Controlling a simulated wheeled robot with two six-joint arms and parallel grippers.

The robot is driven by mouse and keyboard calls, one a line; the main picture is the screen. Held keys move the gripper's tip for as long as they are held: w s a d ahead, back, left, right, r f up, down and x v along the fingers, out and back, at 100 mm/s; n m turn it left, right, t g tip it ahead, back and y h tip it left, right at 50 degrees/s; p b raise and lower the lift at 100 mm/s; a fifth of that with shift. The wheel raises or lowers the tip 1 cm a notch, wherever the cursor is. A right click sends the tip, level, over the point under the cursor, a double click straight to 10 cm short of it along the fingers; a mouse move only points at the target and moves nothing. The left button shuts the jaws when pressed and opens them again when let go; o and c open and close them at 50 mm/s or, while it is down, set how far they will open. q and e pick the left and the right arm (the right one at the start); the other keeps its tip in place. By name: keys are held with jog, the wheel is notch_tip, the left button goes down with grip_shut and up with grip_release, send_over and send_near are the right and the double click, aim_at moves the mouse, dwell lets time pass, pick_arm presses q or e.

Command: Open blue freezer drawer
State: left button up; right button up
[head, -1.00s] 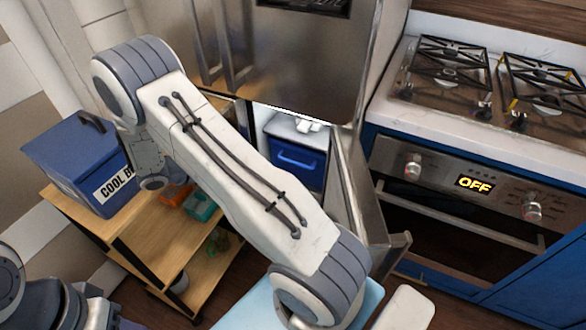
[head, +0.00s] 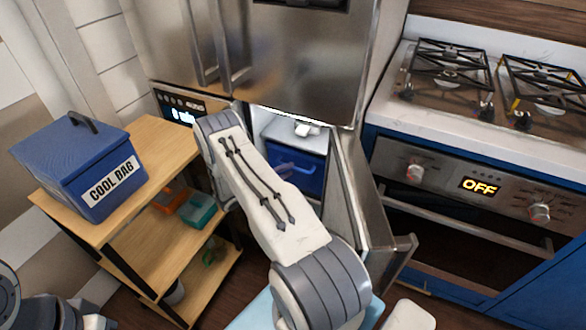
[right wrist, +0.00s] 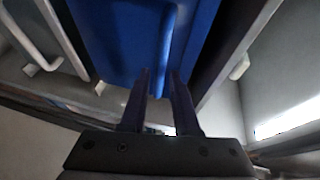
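The blue freezer drawer (head: 312,176) sits inside the lower compartment of the steel fridge, behind an open door. Its front and handle bar (head: 292,165) are partly covered by my right arm in the head view. In the right wrist view the blue drawer front (right wrist: 115,40) fills the top middle, with its handle bar (right wrist: 167,40) running toward my fingers. My right gripper (right wrist: 159,72) is open, its two dark fingers apart close to the handle; I cannot tell whether they touch it. My right gripper is hidden behind my arm in the head view. My left gripper is out of view.
The open steel freezer door (head: 362,200) stands to the right of the drawer. A wooden shelf (head: 165,145) with a blue cool bag (head: 75,165) stands left. The stove and oven (head: 470,190) are at the right.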

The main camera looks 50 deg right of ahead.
aim_at(293, 168)
jog(key=shift+x, duration=1.65)
jog(key=shift+c, duration=0.3)
grip_shut()
